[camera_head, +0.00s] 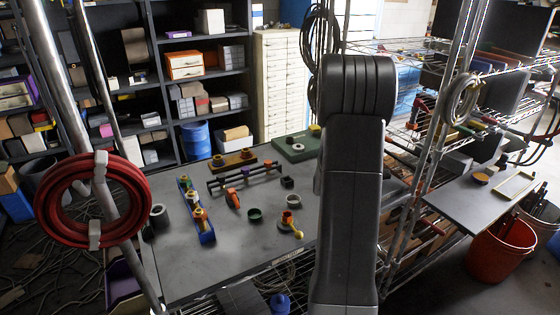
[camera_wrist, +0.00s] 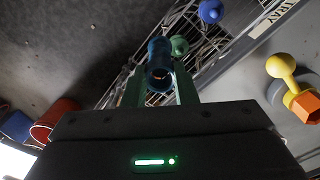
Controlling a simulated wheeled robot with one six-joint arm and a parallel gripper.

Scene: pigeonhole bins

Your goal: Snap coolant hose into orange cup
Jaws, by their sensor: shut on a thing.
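In the wrist view my gripper (camera_wrist: 160,88) is shut on a dark blue tubular piece (camera_wrist: 158,55), its round open end towards the camera; it looks like a hose segment. A green rounded piece (camera_wrist: 180,46) shows just behind it; I cannot tell if they touch. On the right an orange hexagonal piece (camera_wrist: 305,106) sits at the end of a yellow knobbed stem (camera_wrist: 281,68), apart from my gripper. The same yellow stem (camera_head: 298,234) shows on the bench in the head view. Another orange piece (camera_head: 233,198) lies nearby; which is the cup is unclear. My arm hides my gripper in the head view.
The grey bench (camera_head: 215,270) also holds a blue rack (camera_head: 206,232), a dark green ring (camera_head: 254,215) and a green block (camera_head: 295,149). A wire shelf (camera_wrist: 150,32) runs beside the bench edge. A red bucket (camera_head: 500,250) stands at right.

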